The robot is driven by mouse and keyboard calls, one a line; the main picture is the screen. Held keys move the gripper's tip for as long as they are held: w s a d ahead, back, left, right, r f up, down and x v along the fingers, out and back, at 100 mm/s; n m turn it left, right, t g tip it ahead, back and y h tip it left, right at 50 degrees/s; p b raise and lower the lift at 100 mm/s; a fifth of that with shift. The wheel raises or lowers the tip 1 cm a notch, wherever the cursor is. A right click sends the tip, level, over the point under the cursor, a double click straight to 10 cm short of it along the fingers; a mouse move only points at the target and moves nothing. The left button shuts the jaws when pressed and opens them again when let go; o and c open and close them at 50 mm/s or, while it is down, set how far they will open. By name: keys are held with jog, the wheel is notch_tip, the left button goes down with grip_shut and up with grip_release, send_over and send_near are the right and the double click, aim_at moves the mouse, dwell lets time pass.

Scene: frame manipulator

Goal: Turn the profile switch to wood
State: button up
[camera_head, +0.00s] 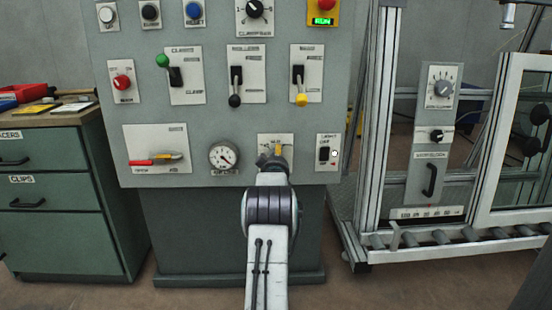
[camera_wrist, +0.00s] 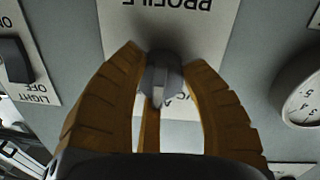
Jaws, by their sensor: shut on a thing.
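The profile switch is a grey knob (camera_wrist: 161,75) on a white plate marked PROFILE (camera_wrist: 168,18), upside down in the wrist view. My gripper (camera_wrist: 165,70) has its orange-brown fingers around the knob, shut on it from both sides. In the head view my gripper (camera_head: 277,157) is at the low middle of the grey panel (camera_head: 205,120) and covers much of the plate.
A light switch (camera_head: 324,153) is close on the right and a round gauge (camera_head: 223,157) on the left. A red-handled valve (camera_head: 140,162) is farther left. Levers (camera_head: 235,88) are above. A green drawer cabinet (camera_head: 50,195) stands left, and an aluminium frame (camera_head: 380,110) right.

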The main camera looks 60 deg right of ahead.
jog(key=shift+w, duration=0.1)
jog(key=o, duration=1.2)
jog(key=shift+a, duration=0.1)
jog(key=shift+v, duration=5.95)
